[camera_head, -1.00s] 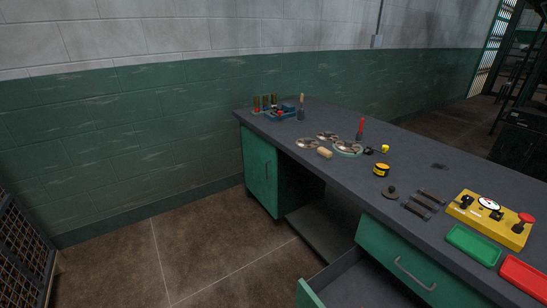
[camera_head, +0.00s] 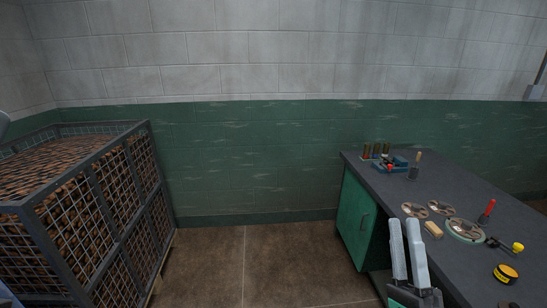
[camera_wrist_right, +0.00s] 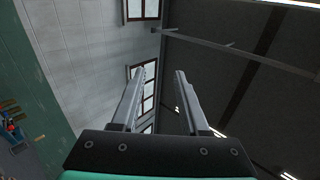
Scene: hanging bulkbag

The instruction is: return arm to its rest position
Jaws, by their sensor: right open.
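My right gripper (camera_head: 405,223) shows in the head view at the lower right, pointing up in front of the workbench's near left part. Its two grey fingers stand apart with nothing between them. In the right wrist view the same gripper (camera_wrist_right: 166,70) is open and empty, pointing toward the dark ceiling and windows. My left gripper does not show in either view.
The dark-topped workbench (camera_head: 452,205) at right has a green cabinet (camera_head: 357,222). It carries a blue tool holder (camera_head: 392,165), metal discs, a yellow tape roll (camera_head: 505,273) and a red-handled tool (camera_head: 488,211). A full mesh cage (camera_head: 120,205) stands left. Floor between is clear.

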